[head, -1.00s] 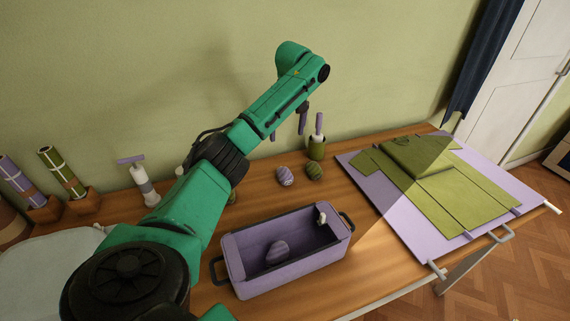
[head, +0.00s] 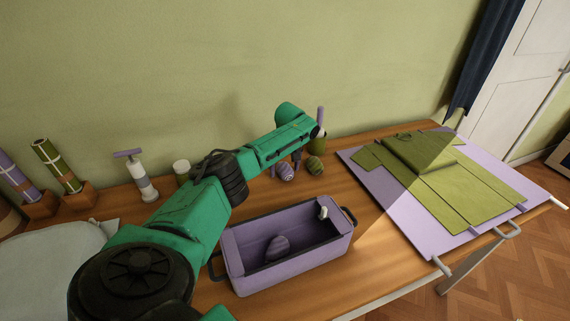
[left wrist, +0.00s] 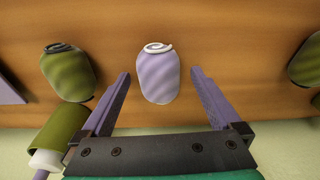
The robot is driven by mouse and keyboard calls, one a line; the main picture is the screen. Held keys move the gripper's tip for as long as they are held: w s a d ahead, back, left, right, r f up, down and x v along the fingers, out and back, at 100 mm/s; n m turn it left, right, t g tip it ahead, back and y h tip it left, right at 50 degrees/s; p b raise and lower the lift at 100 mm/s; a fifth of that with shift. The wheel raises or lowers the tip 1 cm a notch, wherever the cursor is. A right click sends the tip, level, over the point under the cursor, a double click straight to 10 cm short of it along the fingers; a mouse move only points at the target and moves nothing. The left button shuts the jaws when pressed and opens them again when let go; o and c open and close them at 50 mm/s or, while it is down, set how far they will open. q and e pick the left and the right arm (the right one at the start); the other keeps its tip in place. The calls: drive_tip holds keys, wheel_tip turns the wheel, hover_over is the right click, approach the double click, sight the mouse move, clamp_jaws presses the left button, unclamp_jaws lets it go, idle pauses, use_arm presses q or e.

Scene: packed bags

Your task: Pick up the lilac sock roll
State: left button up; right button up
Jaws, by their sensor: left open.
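The lilac sock roll (left wrist: 158,78), striped with a pale curl at one end, lies on the wooden table. In the left wrist view it sits between the fingertips of my left gripper (left wrist: 158,80), with a gap on each side. In the head view the lilac roll (head: 287,173) is partly covered by my gripper (head: 286,166), which has its fingers down around it. My left gripper is open and empty. Another lilac roll (head: 277,247) lies inside the lilac bag (head: 290,276). My right gripper is not in view.
A green sock roll (head: 315,166) lies close on the right; it also shows in the left wrist view (left wrist: 68,72). A green holder (head: 318,147) stands behind it. The olive garment (head: 450,185) lies on a lilac board at the right.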

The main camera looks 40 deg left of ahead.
use_arm(q)
drive_tip(key=c, duration=1.4)
drive_tip(key=shift+c, duration=0.2)
